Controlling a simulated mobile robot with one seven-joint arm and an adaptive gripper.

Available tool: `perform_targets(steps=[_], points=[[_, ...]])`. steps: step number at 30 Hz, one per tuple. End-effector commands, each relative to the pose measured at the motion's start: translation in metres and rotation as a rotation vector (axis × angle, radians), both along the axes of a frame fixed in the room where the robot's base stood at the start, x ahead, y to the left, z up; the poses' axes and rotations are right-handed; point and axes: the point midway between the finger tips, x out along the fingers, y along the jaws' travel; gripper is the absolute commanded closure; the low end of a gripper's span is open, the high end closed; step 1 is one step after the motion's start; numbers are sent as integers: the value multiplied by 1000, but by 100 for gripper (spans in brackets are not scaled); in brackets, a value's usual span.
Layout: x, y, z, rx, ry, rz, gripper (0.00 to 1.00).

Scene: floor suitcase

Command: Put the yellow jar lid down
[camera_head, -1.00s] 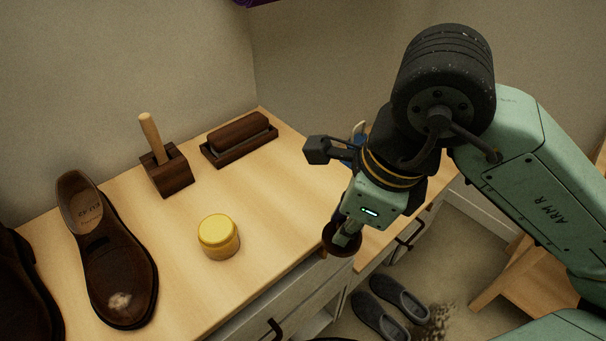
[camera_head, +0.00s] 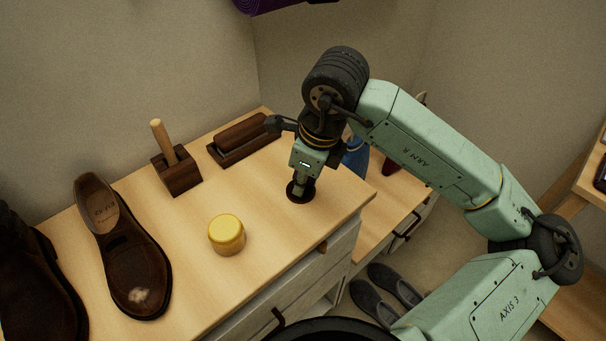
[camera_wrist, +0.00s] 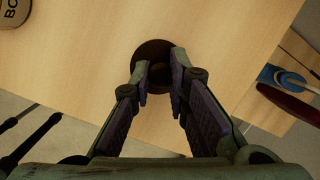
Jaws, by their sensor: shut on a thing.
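My gripper (camera_head: 299,186) points down over the right end of the wooden bench top (camera_head: 262,212). It is shut on the knob of a dark brown round disc (camera_head: 294,195), which also shows between the fingers in the wrist view (camera_wrist: 152,48). The disc looks level and close to the wood; I cannot tell if it touches. The thing in my grip looks dark brown, not yellow. A yellow jar with its yellow lid (camera_head: 226,229) on top stands apart, left of my gripper.
Brown shoes (camera_head: 135,270) stand at the left. A wooden block with an upright handle (camera_head: 178,172) and a dark brush in a tray (camera_head: 240,140) are at the back. Bare wood surrounds the disc, with the bench's edge close on the right. Grey slippers (camera_head: 385,293) lie below.

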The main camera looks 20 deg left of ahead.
Motion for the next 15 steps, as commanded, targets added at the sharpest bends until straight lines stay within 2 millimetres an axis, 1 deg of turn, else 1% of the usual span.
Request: perform_targets(steps=[13, 14, 15], points=[[0, 0, -6, -1, -2, 0, 100], [0, 0, -5, -1, -2, 0, 83], [0, 0, -4, -1, -1, 1, 81]])
